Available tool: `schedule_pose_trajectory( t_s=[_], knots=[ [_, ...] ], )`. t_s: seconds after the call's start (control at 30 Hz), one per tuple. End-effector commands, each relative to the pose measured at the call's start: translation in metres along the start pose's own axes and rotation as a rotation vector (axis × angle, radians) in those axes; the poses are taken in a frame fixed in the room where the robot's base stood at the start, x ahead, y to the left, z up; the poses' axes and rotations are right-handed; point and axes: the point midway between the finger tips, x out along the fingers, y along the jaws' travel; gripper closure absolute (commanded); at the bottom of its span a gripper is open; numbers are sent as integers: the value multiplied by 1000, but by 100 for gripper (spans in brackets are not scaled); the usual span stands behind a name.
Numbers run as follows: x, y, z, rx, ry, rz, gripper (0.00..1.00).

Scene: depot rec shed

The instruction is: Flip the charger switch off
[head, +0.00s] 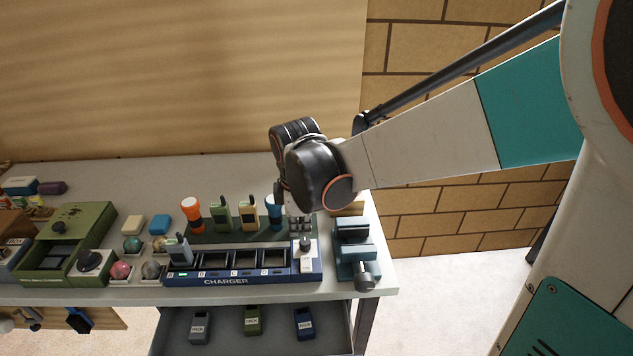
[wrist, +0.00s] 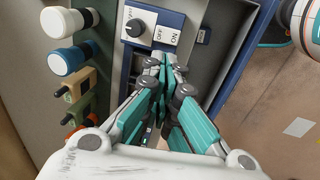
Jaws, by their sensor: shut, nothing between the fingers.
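The blue charger (head: 225,281) lies along the bench's front edge, with a row of bays and a light switch plate at its right end. In the wrist view the switch plate (wrist: 158,18) carries a dark round knob (wrist: 134,28) and the printed words OFF and ON. I cannot tell for sure which setting the knob is at. My gripper (head: 300,226) is shut and empty just behind the switch end in the head view. In the wrist view its fingertips (wrist: 165,66) are close to the plate's edge, beside the words and apart from the knob.
A teal vise (head: 356,255) stands close right of the charger. Torches, including an orange one (head: 191,212), and handheld radios (head: 248,212) stand behind it. One radio (head: 178,250) sits in the leftmost bay. An open drawer (head: 175,338) with packs is below. A green box (head: 65,240) stands left.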

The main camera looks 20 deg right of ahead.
Motion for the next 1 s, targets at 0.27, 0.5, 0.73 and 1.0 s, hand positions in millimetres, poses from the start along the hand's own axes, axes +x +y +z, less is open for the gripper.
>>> schedule_pose_trajectory(
  t_s=[0.27, 0.5, 0.73, 1.0],
  knots=[
    [54, -1, 0, 0, 0, 0, 100],
    [99, 0, 0, 0, 0, 0, 100],
    [125, 0, 0, 0, 0, 0, 100],
    [130, 0, 0, 0, 0, 0, 100]
  ],
)
